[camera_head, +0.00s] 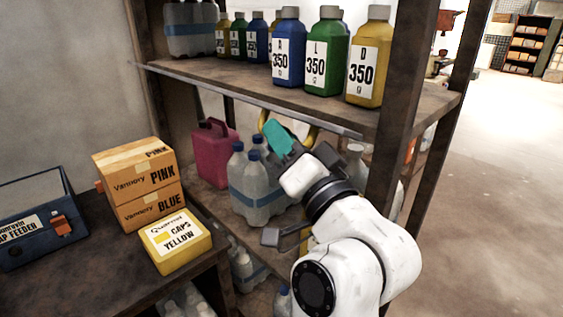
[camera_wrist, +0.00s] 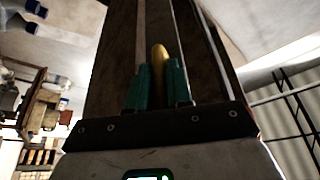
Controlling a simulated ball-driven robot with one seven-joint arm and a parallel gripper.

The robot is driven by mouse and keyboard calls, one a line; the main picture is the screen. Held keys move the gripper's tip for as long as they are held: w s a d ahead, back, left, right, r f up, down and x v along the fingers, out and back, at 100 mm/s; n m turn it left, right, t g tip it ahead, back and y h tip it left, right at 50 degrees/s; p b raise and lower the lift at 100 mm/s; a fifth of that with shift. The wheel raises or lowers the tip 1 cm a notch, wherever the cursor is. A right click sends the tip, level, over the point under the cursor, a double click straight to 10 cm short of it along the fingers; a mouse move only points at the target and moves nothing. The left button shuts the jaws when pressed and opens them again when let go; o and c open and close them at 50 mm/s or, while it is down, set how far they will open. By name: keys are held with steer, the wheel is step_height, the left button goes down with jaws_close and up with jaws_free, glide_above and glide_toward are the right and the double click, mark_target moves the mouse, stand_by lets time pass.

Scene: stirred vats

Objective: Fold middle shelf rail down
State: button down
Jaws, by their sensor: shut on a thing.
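The shelf rail (camera_head: 215,86) is a thin grey bar along the front edge of the shelf that carries the bottles. It sits at about board level, and the bottles above show uncovered. A yellow handle (camera_head: 313,137) hangs below the rail; part of it is hidden behind my gripper. My gripper (camera_head: 272,132), with teal fingers, is shut on this handle just under the rail. In the wrist view, the yellow handle (camera_wrist: 159,58) stands between the two teal fingers of my gripper (camera_wrist: 160,82).
Blue, green and yellow bottles (camera_head: 328,55) stand on the shelf. A pink jug (camera_head: 210,158) and clear bottles (camera_head: 255,190) stand on the shelf below, close to my arm. A side table at left holds boxes (camera_head: 150,203). Open floor (camera_head: 500,190) lies to the right.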

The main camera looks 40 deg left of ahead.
steer(key=n+g+b, duration=0.1)
steer(key=n+b, duration=0.2)
steer(key=b, duration=0.1)
steer(key=w+f+n+g+y+b, duration=0.1)
steer(key=n+b, duration=0.2)
steer(key=b, duration=0.1)
steer(key=f+n+g+y+b, duration=0.1)
steer(key=n+b, duration=0.1)
steer(key=b, duration=0.2)
steer(key=shift+w+f+n+g, duration=0.25)
steer(key=shift+w+n+g, duration=0.1)
steer(key=shift+n+g, duration=0.05)
steer(key=shift+r+b, duration=0.1)
steer(key=shift+b, duration=0.25)
steer(key=c, duration=1.1)
jaws_free()
